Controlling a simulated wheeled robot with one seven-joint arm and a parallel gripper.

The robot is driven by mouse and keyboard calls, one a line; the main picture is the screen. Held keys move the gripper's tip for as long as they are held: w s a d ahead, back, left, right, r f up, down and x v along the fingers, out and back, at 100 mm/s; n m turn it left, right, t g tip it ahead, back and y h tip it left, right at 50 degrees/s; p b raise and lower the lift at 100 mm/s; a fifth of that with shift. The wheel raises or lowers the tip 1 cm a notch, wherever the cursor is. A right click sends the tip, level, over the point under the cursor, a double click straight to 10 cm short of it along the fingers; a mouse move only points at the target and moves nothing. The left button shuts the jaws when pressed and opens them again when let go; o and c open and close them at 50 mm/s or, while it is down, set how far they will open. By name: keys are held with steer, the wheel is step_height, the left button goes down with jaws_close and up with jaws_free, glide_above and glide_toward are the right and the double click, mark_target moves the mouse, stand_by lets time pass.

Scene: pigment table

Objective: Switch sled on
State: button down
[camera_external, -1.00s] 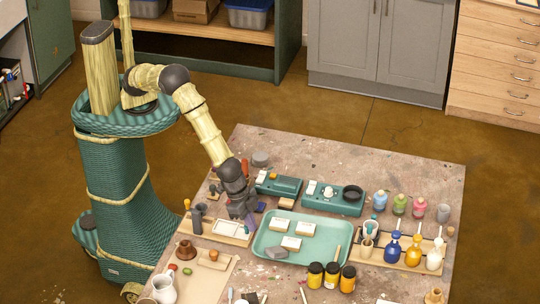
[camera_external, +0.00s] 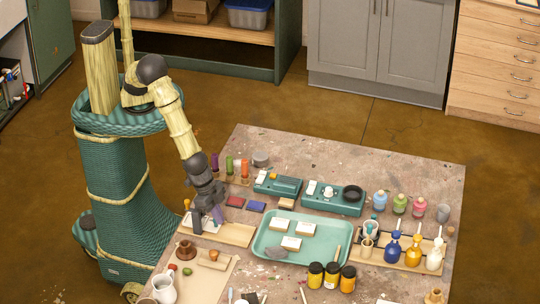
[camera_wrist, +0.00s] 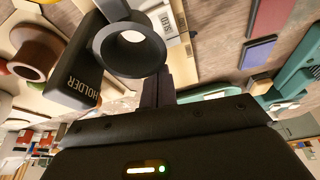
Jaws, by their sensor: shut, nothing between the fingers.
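Two teal devices stand at the back of the table. The left one (camera_external: 278,184) has a white label and a small orange part on top. The right one (camera_external: 318,201) has a white label, a pale knob and a black ring. I cannot read which is the sled or whether either is on. My gripper (camera_external: 207,221) is shut and empty, low over the wooden tray at the table's left, apart from both devices. In the wrist view its dark fingers (camera_wrist: 157,90) are beside a black ring-shaped holder (camera_wrist: 75,75) marked HOLDER; contact is unclear.
The wooden tray (camera_external: 236,235) lies under my gripper. Red and blue blocks (camera_external: 246,204) lie between it and the left device. A teal tray (camera_external: 272,256) with white labelled blocks is right of my gripper. Jars (camera_external: 330,275) and bottles (camera_external: 394,245) stand further right.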

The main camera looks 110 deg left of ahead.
steer(key=shift+w, duration=0.35)
steer(key=w, duration=0.3)
steer(key=shift+w+d+r, duration=0.1)
steer(key=shift+w+d, duration=0.05)
steer(key=shift+d, duration=0.15)
steer(key=v, duration=1)
steer(key=shift+b, duration=0.35)
steer(key=shift+r, duration=0.1)
